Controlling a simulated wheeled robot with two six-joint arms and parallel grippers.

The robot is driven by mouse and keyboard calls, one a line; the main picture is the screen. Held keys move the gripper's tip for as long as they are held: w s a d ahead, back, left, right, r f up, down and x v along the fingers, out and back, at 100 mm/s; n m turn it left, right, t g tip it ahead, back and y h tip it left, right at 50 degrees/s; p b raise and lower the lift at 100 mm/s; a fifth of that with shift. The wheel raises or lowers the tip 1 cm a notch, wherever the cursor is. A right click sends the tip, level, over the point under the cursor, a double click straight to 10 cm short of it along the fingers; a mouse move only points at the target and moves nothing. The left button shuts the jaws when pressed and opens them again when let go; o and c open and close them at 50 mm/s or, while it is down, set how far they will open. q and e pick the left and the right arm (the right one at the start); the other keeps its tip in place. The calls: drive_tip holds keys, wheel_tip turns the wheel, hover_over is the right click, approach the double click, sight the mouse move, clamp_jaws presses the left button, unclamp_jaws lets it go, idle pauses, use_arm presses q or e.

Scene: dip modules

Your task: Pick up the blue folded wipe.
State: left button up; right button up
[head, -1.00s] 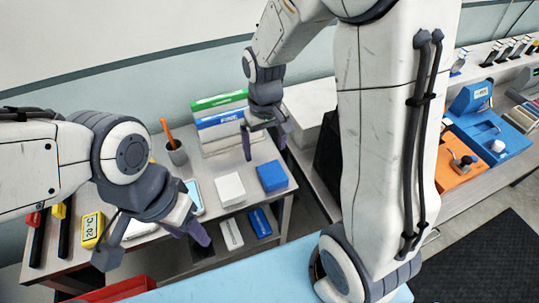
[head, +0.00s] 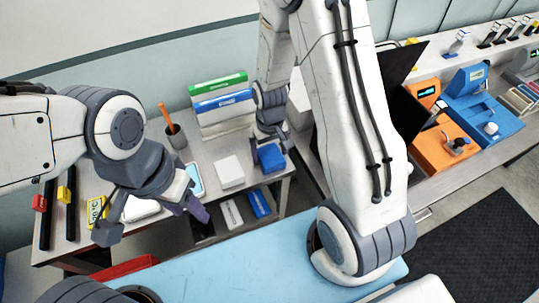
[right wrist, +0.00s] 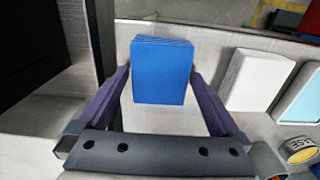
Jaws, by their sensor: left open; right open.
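The blue folded wipe (head: 271,158) lies at the right end of the grey table, partly behind my right gripper in the head view. In the right wrist view the blue folded wipe (right wrist: 162,72) sits between the two purple fingers of my right gripper (right wrist: 161,85). The fingers are open, one on each side of it; I cannot tell whether they touch it. The right gripper (head: 270,150) comes down from above in the head view. My left gripper (head: 150,222) is open and empty at the table's front left.
A white folded wipe (head: 229,171) lies just left of the blue one, also in the right wrist view (right wrist: 258,79). A blue worktop (head: 240,258) is in front.

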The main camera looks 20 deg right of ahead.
sight(270, 154)
drive_tip(key=c, duration=1.1)
drive_tip(key=shift+r, duration=0.1)
wheel_tip(270, 154, up, 10)
drive_tip(key=b, duration=0.1)
